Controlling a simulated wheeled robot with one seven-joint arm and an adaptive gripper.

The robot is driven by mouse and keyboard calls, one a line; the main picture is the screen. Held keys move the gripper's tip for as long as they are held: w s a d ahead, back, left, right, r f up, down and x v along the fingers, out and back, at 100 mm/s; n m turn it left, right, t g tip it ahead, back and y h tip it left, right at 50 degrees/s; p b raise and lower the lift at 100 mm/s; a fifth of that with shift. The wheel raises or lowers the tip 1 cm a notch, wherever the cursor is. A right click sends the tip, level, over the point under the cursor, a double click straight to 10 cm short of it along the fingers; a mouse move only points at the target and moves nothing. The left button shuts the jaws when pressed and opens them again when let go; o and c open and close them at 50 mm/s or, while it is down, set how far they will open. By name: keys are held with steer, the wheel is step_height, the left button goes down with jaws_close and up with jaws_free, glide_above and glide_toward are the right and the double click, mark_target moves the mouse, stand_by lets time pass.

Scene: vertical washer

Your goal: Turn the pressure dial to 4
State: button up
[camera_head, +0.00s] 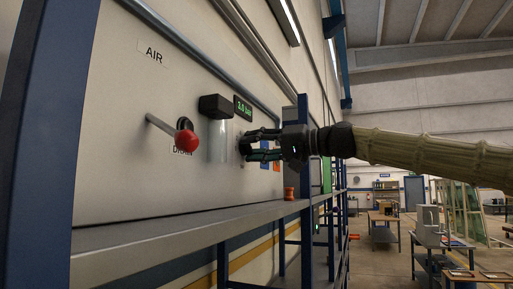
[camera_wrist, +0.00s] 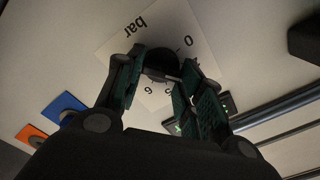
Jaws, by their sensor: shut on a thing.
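The pressure dial (camera_wrist: 161,60) is a dark round knob on a white plate (camera_wrist: 118,47) marked "bar", with 0, 5 and 6 readable around it in the wrist view. The other numbers are hidden or unclear, so I cannot tell exactly where the dial points. My gripper (camera_wrist: 158,80) is shut on the dial, one finger on each side. In the head view my gripper (camera_head: 250,147) reaches the wall panel from the right and hides most of the dial. A green digital display (camera_head: 243,109) above it shows a value starting with 3, in bar; its second digit is blurred.
A black box (camera_head: 215,106) juts out beside the display. A metal shelf (camera_head: 150,235) runs below, with a small orange-red object (camera_head: 289,193) on it.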

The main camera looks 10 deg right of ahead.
steer(key=shift+a+f+m, duration=0.1)
steer(key=shift+f+m, duration=0.05)
steer(key=shift+m, duration=0.7)
steer(key=shift+f+m, duration=0.15)
steer(key=shift+m, duration=0.7)
steer(key=o, duration=1)
steer(key=shift+w+a, duration=0.1)
steer(key=shift+r, duration=0.1)
steer(key=v, duration=1.2)
